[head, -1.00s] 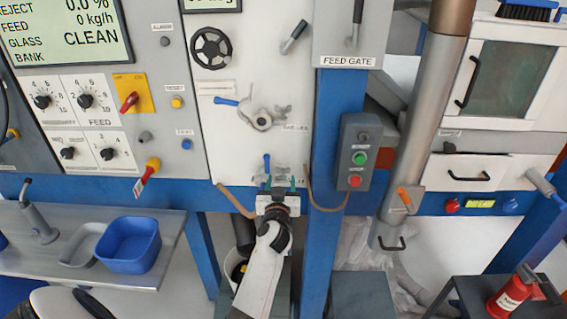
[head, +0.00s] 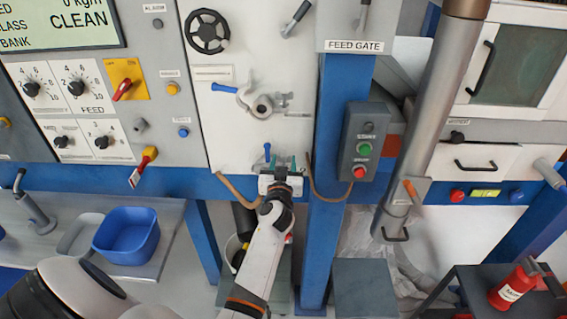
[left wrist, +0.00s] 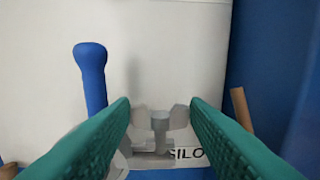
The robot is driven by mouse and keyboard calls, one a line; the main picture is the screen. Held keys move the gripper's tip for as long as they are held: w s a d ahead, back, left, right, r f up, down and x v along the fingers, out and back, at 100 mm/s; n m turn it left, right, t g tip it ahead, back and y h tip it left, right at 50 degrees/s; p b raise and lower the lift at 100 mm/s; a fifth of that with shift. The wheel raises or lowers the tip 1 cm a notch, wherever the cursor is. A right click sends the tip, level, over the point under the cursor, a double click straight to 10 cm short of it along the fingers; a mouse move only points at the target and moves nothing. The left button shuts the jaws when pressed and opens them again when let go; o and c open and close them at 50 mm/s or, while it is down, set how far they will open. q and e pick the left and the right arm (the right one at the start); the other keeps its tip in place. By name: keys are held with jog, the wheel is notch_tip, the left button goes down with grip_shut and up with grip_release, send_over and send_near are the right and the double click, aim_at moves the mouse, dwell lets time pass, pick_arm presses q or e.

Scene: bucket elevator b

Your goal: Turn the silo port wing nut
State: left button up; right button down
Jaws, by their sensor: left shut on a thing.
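The wing nut (left wrist: 160,122) is a small grey part with two wings on the white silo panel, above a label reading "SILO". My left gripper (head: 283,162) has green fingers and is at the lower edge of the panel. In the left wrist view its two fingertips (left wrist: 161,108) press against the wings from both sides, so it is shut on the wing nut. A blue-handled lever (left wrist: 91,75) stands upright just left of the fingers; it also shows in the head view (head: 267,152). In the head view the nut is too small to make out. My right gripper is not in view.
Above is a clamp with a blue handle (head: 224,88) and a black handwheel (head: 207,31). A blue post (head: 337,130) with a button box (head: 362,142) stands close on the right. A brown hose (head: 236,190) hangs left of the gripper. A blue bin (head: 127,236) sits lower left.

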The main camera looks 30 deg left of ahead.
pick_arm(q)
jog(key=h+p, duration=0.1)
jog(key=m+h+p, duration=0.1)
jog(key=m+t+h+p, duration=0.1)
jog(key=shift+s+a+r+p, duration=0.1)
jog(key=shift+a+r+p, duration=0.15)
jog(key=shift+r+p, duration=0.1)
jog(key=shift+a+f+m+t+h+p, duration=0.1)
jog(key=shift+f+m+t+h+p, duration=0.15)
jog(key=shift+m+h+p, duration=0.3)
jog(key=o, duration=0.7)
jog(key=shift+f, duration=0.1)
jog(key=shift+f, duration=0.1)
